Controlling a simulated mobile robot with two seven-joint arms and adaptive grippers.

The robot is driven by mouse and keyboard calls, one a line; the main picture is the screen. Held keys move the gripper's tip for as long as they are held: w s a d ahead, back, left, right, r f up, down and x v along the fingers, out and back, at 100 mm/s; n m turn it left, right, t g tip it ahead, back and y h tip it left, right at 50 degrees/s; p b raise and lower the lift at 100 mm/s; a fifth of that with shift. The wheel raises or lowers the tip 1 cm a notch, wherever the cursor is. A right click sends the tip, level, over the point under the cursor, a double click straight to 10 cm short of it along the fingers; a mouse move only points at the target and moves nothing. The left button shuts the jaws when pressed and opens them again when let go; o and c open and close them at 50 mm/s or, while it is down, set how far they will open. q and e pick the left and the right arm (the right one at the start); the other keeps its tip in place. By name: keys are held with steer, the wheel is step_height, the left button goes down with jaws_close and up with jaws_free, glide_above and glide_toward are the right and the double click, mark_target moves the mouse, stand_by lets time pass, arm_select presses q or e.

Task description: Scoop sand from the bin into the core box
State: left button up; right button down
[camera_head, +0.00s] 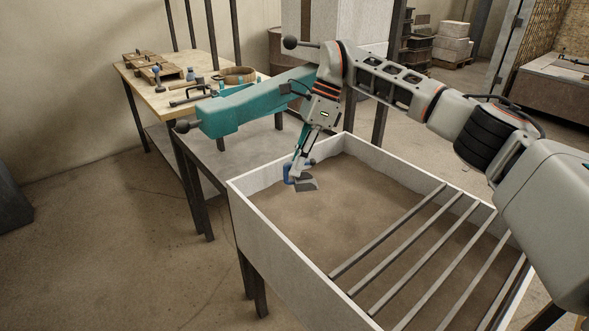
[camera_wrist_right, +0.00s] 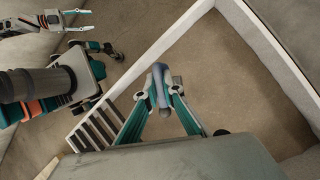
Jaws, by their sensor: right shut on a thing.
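The bin (camera_head: 285,245) is a pale-walled box of brown sand (camera_head: 370,200) in the head view. My right gripper (camera_head: 298,168) is over its far left corner, shut on a scoop. The scoop has a blue handle (camera_head: 288,173) and a grey bowl (camera_head: 307,184) close to the sand; I cannot tell whether they touch or what the bowl holds. In the right wrist view, the handle (camera_wrist_right: 158,85) is between my right fingers. My left gripper (camera_wrist_right: 88,20) looks open and empty in the wrist view.
Several metal bars (camera_head: 390,240) cross the near right part of the bin. A grey metal table (camera_head: 240,158) stands behind it. A wooden bench (camera_head: 160,100) with tools is at the back left. The floor at the left is mostly clear.

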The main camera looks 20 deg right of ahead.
steer(key=w+f+m, duration=0.1)
steer(key=w+d+m+t+b, duration=0.1)
steer(key=shift+w+f+m, duration=0.15)
steer(key=shift+f+m, duration=0.15)
steer(key=shift+f, duration=0.1)
steer(key=s+d+f+t+y+b, duration=0.2)
steer(key=s+d+f+y+b, duration=0.15)
steer(key=d+f, duration=0.65)
arm_select(q)
steer(key=s+a+f+p, duration=0.1)
steer(key=p, duration=0.6)
steer(key=shift+s+y, duration=0.2)
steer(key=shift+y, duration=0.1)
arm_select(e)
step_height(320, 180, up, 10)
steer(key=s+g+h, duration=0.1)
steer(key=g+h, duration=0.1)
steer(key=h, duration=0.1)
steer(key=shift+d+h, duration=0.35)
arm_select(q)
steer(key=shift+w+r, duration=0.1)
arm_select(e)
steer(key=shift+f, duration=0.1)
stand_by(0.6)
